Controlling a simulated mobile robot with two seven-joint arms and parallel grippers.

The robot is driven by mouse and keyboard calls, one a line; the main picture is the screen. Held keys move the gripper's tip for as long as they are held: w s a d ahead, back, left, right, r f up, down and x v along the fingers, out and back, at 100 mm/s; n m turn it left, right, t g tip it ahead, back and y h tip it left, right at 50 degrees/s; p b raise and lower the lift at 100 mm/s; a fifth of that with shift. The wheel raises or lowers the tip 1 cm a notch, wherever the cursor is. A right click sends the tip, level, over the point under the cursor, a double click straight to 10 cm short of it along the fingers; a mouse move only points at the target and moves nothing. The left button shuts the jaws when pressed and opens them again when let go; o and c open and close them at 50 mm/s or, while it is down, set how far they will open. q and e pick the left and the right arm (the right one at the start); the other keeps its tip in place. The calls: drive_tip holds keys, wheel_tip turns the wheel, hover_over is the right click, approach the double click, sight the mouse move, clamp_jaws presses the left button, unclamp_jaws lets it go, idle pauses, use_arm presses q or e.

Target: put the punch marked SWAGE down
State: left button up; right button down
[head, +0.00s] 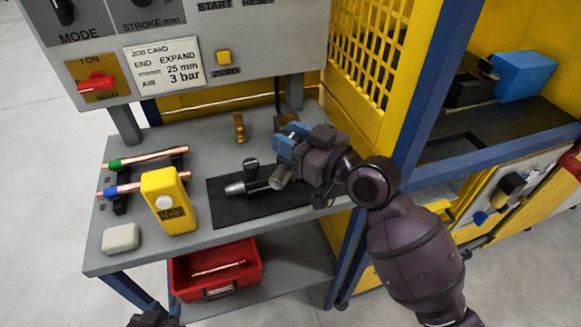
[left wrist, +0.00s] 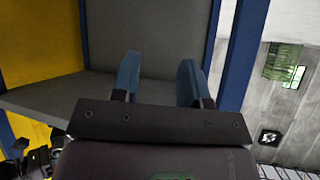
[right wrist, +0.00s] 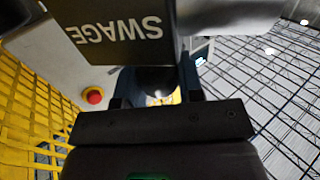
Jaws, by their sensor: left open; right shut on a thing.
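The punch marked SWAGE (right wrist: 118,32) shows close up in the right wrist view, its label upside down. My right gripper (head: 289,157) is shut on it, above the right part of the black mat (head: 222,214). In the head view its pale metal end (head: 281,179) shows below the blue fingers; the rest is hidden by the gripper. I cannot tell whether it touches the mat. A second punch (head: 235,188), dark with a silver tip and black knob, lies on the mat just left of it. My left gripper (left wrist: 158,82) is open and empty, mostly out of the head view.
Two copper tubes with green (head: 140,160) and blue (head: 128,188) bands rest on a rack at left. A yellow box (head: 169,205) and a white block (head: 121,238) stand on the bench. A red bin (head: 250,268) is below. The yellow mesh guard (head: 368,50) rises behind my right arm.

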sight(290, 167)
wheel_tip(290, 167, down, 6)
drive_tip(key=shift+f+b, duration=0.1)
drive_tip(key=shift+b, duration=0.6)
drive_tip(key=shift+f, duration=0.55)
drive_tip(key=c, duration=0.8)
unclamp_jaws()
drive_tip(key=shift+f, duration=0.1)
drive_tip(key=shift+o, duration=0.2)
